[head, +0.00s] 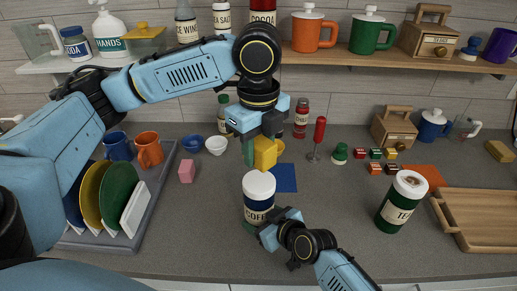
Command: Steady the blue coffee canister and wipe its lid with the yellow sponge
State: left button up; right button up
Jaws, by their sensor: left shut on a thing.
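The blue coffee canister (257,207) with a white lid (258,184) stands upright on the counter, front centre. My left gripper (264,148) points down, shut on the yellow sponge (265,156). It holds the sponge above and behind the canister, apart from the lid in the picture. My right gripper (266,226) reaches in from the lower right, at the canister's lower front. It hides part of the label and base. I cannot tell whether its fingers press on the canister.
A blue square (284,178) lies behind the coffee canister. A grey dish rack (152,205) with plates is at left, near a pink block (187,171). A shelf (330,58) runs above.

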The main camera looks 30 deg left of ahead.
jog(key=shift+f, duration=0.1)
dwell(0.3)
jog(key=o, duration=1.1)
jog(key=v, duration=1.2)
jog(key=shift+s, duration=0.1)
